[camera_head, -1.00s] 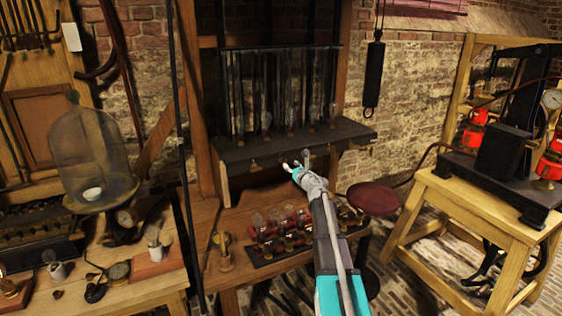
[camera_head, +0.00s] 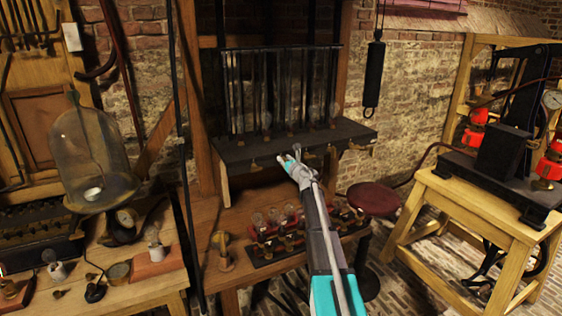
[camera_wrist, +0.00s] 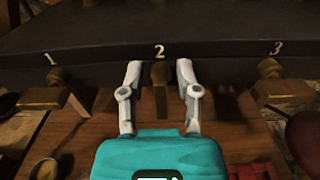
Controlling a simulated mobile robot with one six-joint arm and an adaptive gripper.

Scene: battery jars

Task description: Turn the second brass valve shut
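The second brass valve (camera_wrist: 160,78) sits under the white number 2 on the dark front edge of the shelf (camera_wrist: 110,42). It shows as a narrow upright brass piece. My gripper (camera_wrist: 159,70) is open, with one pale finger on each side of this valve. Small gaps show between the fingers and the brass, so it is not gripped. In the head view my gripper (camera_head: 291,158) is at the shelf's front edge and hides part of the valve area. Brass valve 1 (camera_wrist: 45,97) and brass valve 3 (camera_wrist: 282,88) show crosswise bars.
Upright glass tubes and bulbs (camera_head: 300,100) stand on the shelf above. A row of small jars (camera_head: 275,220) stands on the bench below. A dark red stool (camera_head: 373,199) is at the right. Valves 1 and 3 are clear of my fingers.

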